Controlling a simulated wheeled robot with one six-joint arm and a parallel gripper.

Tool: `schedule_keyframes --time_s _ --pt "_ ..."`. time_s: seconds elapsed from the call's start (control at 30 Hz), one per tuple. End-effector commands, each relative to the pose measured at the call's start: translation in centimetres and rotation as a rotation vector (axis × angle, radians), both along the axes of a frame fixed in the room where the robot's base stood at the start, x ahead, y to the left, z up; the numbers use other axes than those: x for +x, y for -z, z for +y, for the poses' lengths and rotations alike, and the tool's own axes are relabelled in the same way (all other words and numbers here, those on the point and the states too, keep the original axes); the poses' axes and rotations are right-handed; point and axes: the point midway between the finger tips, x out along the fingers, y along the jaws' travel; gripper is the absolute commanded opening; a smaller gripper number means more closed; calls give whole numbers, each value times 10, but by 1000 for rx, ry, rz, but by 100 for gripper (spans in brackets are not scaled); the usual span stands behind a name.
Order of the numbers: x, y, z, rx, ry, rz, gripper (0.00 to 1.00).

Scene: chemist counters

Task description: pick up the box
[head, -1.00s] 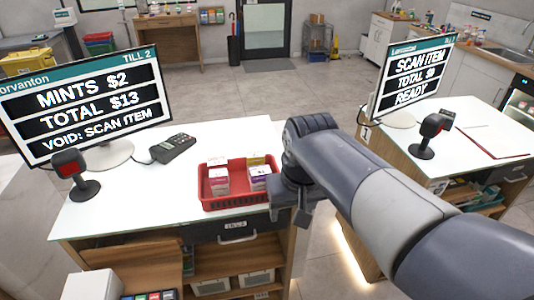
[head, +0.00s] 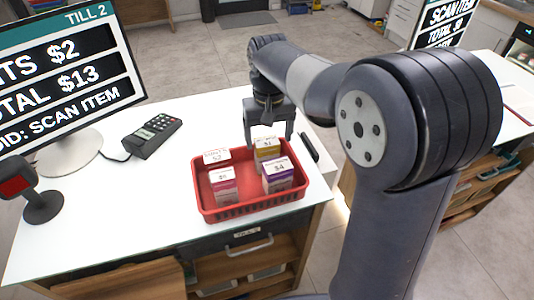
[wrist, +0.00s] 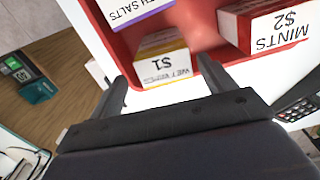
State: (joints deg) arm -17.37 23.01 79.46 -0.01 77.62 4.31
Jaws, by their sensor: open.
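A red basket (head: 262,209) on the white counter holds several small boxes. A yellow and white box marked $1 (head: 267,149) stands at the back right; the wrist view shows it as wet wipes (wrist: 162,65). A purple box marked $4 (head: 278,178) is in front of it. A pink box (head: 224,185) is front left, and a box marked $2 (head: 217,158) is back left, reading MINTS in the wrist view (wrist: 268,28). My gripper (head: 268,133) is open and empty at the basket's back edge. In the wrist view its fingers (wrist: 162,84) point toward the wet wipes, one to each side.
A card terminal (head: 152,136) lies left of the basket. A till screen (head: 65,80) and a scanner (head: 38,195) stand farther left. A dark flat item (head: 309,147) is at the counter's right edge. Another counter is at the right. The counter in front of the terminal is clear.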

Motion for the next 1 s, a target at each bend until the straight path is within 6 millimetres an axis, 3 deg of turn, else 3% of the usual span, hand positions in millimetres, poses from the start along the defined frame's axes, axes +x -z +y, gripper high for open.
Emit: schedule_keyframes --time_s 0.17,0.43,0.73,1.0 --pt "-2 13 1 0 -1 1 78" --pt "-8 51 5 0 0 1 78" --pt "-7 57 5 0 0 -2 78" --pt "-7 57 5 0 0 -2 57"
